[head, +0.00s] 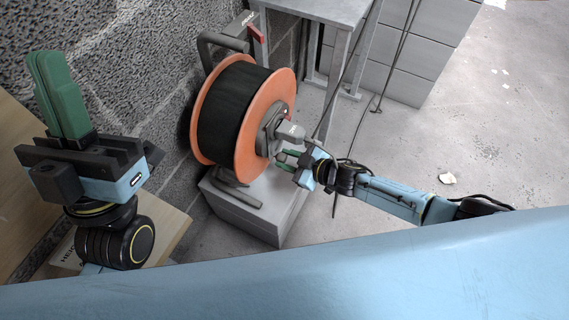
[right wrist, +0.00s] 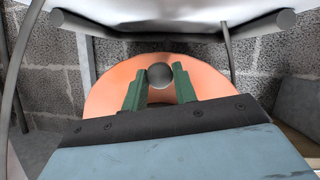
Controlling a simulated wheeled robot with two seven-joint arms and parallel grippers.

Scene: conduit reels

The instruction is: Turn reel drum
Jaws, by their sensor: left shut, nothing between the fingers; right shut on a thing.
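The reel drum (head: 232,115), orange flanges wound with black conduit, stands upright in a dark frame on a grey block. In the right wrist view its orange flange (right wrist: 110,87) fills the middle. My right gripper (head: 284,158) is at the near flange, its green fingers (right wrist: 158,85) shut on a round grey knob (right wrist: 160,75) in front of the flange. In the head view the arm partly hides this contact. My left gripper (head: 57,90) is raised at the left, away from the reel, its green fingers together and empty.
A grey block (head: 265,215) supports the reel, close to a rough block wall (head: 150,50). A metal table (head: 325,8) stands behind, with cables hanging beside it. Wooden boards lie at the left. The concrete floor (head: 480,130) at the right is mostly clear.

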